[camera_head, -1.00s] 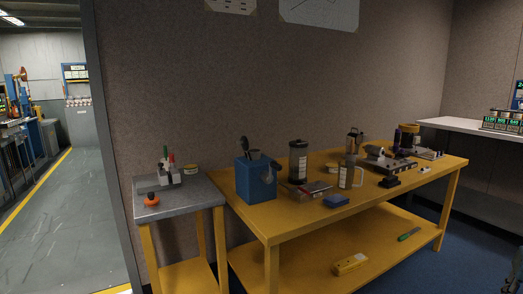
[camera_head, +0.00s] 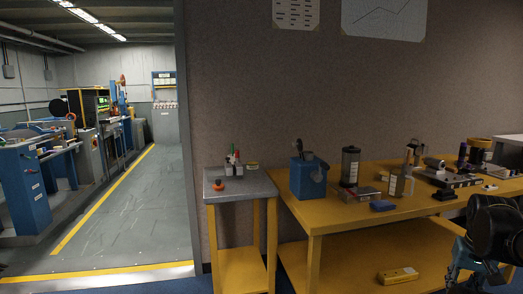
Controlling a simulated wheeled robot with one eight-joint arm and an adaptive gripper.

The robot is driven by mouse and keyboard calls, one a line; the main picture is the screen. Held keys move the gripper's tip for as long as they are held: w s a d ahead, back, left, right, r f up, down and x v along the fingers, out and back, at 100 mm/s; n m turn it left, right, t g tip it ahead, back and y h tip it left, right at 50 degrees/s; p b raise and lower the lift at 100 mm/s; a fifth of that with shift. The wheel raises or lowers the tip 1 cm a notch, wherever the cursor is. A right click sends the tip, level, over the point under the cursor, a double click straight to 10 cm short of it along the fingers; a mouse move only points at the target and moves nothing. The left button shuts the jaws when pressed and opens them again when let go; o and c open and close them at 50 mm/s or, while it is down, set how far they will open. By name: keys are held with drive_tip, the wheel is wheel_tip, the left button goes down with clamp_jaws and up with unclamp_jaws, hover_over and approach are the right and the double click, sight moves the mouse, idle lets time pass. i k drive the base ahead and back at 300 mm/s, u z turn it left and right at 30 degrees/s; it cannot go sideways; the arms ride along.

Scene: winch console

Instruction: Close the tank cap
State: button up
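No tank or tank cap can be clearly made out from here. A small orange knob-like part (camera_head: 219,185) stands on the grey-topped side table (camera_head: 248,188); I cannot tell whether it is a cap. Part of my arm, black and blue-grey, shows at the lower right edge, in front of the yellow workbench. My gripper's fingertips cannot be made out there, so its opening is unclear.
The yellow workbench (camera_head: 340,216) holds a blue bin (camera_head: 308,178), a dark canister (camera_head: 350,167) and several tools. A yellow case (camera_head: 397,275) lies on its lower shelf. At left, an open doorway leads to a clear floor (camera_head: 140,215) beside blue machine consoles (camera_head: 24,190).

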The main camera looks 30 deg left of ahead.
sight(299, 143)
drive_tip(key=u, duration=1.25)
drive_tip(key=k, duration=1.3)
drive_tip(key=u, duration=0.35)
drive_tip(key=i, duration=0.45)
drive_tip(key=u, duration=0.7)
drive_tip(key=i, duration=0.95)
drive_tip(key=z, duration=0.5)
drive_tip(key=i, duration=0.65)
drive_tip(key=z, duration=0.45)
